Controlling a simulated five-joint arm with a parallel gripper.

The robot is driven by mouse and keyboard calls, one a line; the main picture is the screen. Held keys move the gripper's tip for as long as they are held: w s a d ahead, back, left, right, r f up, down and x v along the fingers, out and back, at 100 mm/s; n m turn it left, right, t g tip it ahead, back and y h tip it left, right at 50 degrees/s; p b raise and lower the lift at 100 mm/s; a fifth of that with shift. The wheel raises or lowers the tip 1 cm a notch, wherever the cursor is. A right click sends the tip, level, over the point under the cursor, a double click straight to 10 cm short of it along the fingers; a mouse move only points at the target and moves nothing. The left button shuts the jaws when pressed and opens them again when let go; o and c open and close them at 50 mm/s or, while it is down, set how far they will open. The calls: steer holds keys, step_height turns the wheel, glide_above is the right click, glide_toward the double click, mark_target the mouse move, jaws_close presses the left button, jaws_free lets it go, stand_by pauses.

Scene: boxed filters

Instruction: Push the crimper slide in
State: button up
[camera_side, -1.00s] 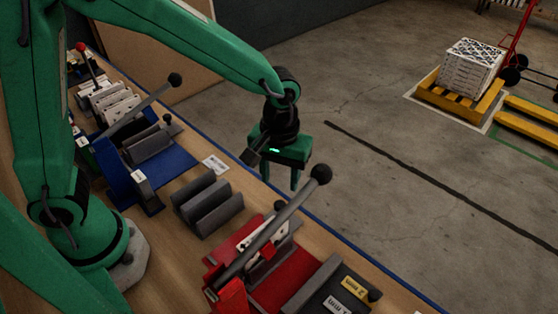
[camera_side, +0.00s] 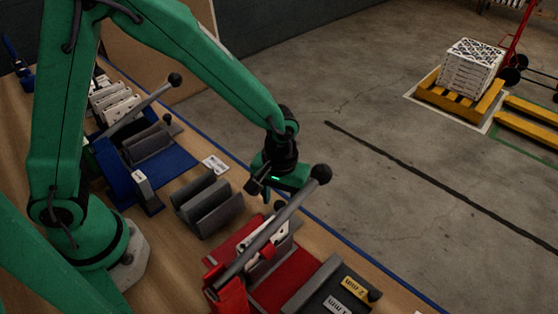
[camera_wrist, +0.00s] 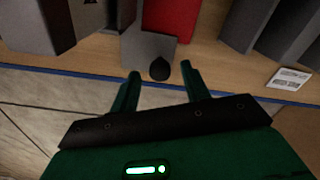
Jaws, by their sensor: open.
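The red crimper (camera_side: 290,284) is on the bench's front right, with a long grey lever (camera_side: 268,232) slanting up to a black ball. Its grey slide (camera_wrist: 147,52), with a small dark knob (camera_wrist: 160,70), shows in the wrist view in front of the red base. The slide's knob also shows in the side view (camera_side: 280,205). My gripper (camera_side: 274,198) is low beside the crimper's knob end, partly hidden behind the lever's ball. In the wrist view its two green fingers are apart and empty, with the knob appearing between their tips; I cannot tell whether they touch it.
A grey ridged block (camera_side: 209,206) stands left of the crimper, and a blue fixture (camera_side: 150,165) with its own lever is farther left. A white label card (camera_wrist: 289,78) lies near the blue-lined bench edge. Open floor lies beyond.

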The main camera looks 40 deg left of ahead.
mark_target(296, 226)
steer(key=shift+f, duration=0.35)
steer(key=shift+c, duration=0.2)
jaws_close()
steer(key=shift+d, duration=2.75)
steer(key=shift+o, duration=0.2)
jaws_free()
steer(key=shift+a, duration=0.2)
